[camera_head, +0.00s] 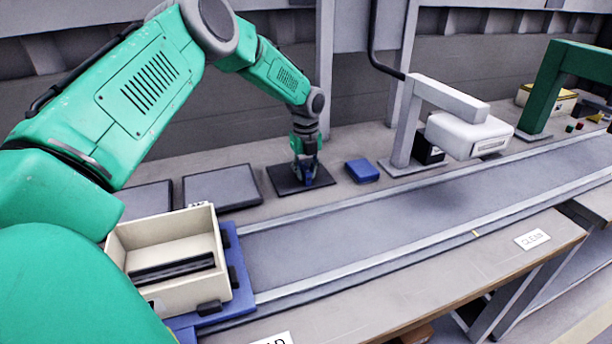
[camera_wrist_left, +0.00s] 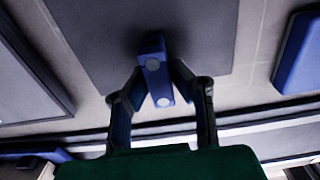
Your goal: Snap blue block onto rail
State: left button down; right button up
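The blue block (camera_wrist_left: 154,70) stands on a dark mat (camera_wrist_left: 100,40) in the left wrist view, with two pale round spots on its face. My left gripper (camera_wrist_left: 157,78) has a finger against each side of it and looks shut on it. In the head view the gripper (camera_head: 306,172) points down over the mat (camera_head: 283,183), and a little of the block (camera_head: 308,178) shows between the fingers. A black rail (camera_head: 172,270) lies inside a cream open box (camera_head: 155,233) at the lower left. My right gripper is not in view.
The box sits on a blue carrier (camera_head: 236,262) on the conveyor (camera_head: 350,232). A flat blue piece (camera_head: 362,171) lies right of the mat. Dark trays (camera_head: 220,187) lie to its left. A white machine head (camera_head: 465,134) overhangs the conveyor, whose middle is clear.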

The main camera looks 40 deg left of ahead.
pick_arm(q)
jog(key=shift+s+a+f, duration=0.1)
jog(key=shift+a+f, duration=0.1)
jog(key=shift+a, duration=0.35)
jog(key=r+p, duration=0.2)
jog(key=shift+d+r+p, duration=0.3)
jog(key=shift+d+r, duration=0.05)
jog(key=shift+r, duration=0.05)
jog(key=shift+r+p, duration=0.6)
jog(key=shift+r, duration=0.15)
jog(key=shift+a+r+p, duration=0.15)
jog(key=shift+r+p, duration=0.6)
jog(key=shift+r, duration=0.05)
jog(key=shift+d+r+p, duration=0.2)
jog(key=shift+d+p, duration=0.05)
jog(key=shift+p, duration=0.05)
jog(key=s+d+r+p, duration=0.2)
jog(key=s+d+p, duration=0.3)
jog(key=d, duration=0.5)
jog(key=s+d+r+p, duration=0.3)
jog(key=s+d+p, duration=0.2)
jog(key=d, duration=0.6)
jog(key=s+d+r+p, duration=0.2)
jog(key=s+d+p, duration=0.3)
jog(key=d, duration=0.6)
jog(key=shift+s+r, duration=0.4)
jog(key=shift+s, duration=0.35)
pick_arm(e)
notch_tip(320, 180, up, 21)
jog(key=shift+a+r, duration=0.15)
